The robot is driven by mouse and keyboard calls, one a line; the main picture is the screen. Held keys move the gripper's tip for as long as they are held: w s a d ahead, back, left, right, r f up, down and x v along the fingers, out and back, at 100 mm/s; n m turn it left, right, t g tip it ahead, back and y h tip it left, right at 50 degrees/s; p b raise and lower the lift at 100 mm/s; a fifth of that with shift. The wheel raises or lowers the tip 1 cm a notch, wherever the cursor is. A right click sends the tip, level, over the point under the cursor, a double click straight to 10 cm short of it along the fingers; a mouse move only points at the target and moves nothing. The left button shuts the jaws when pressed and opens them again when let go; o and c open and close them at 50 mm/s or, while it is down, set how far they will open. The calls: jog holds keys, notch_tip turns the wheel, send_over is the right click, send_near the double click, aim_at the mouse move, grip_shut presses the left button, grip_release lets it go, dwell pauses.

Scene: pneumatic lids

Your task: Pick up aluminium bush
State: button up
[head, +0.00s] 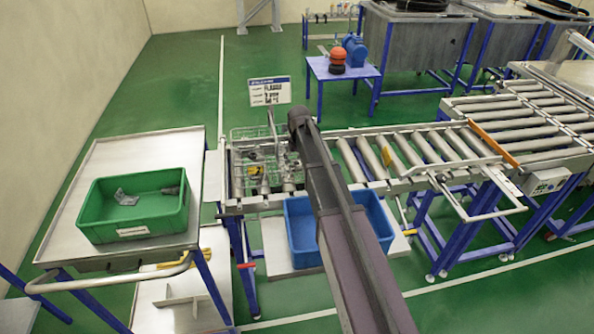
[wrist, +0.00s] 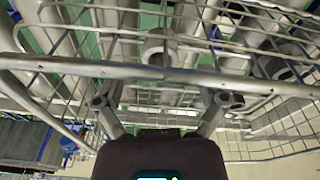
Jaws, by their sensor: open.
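A grey, hollow round part that looks like the aluminium bush (wrist: 160,47) shows in the wrist view, ahead of the gap between my fingers. My gripper (wrist: 162,99) is open, with one finger at each side and nothing between them. A thick rim bar of the wire basket (wrist: 160,73) crosses the view between the fingers and the bush. In the head view the wire basket (head: 237,136) sits on the left end of the conveyor with several grey metal parts inside. My arm hides part of it, and I cannot tell which part there is the bush.
A green crate (head: 133,231) with grey parts stands on a metal table (head: 105,160) at the left. A blue crate (head: 303,262) sits below the conveyor, partly hidden by my arm. A sign (head: 270,91) stands behind the basket. Rollers (head: 395,155) continue right.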

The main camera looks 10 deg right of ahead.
jog(key=shift+w+f+b, duration=0.15)
jog(key=shift+f+b, duration=0.95)
jog(key=shift+f, duration=0.3)
jog(key=c, duration=1.3)
jog(key=shift+o, duration=0.2)
jog(key=shift+r, duration=0.2)
notch_tip(320, 180, up, 10)
jog(key=p, duration=1)
jog(key=shift+f, duration=0.15)
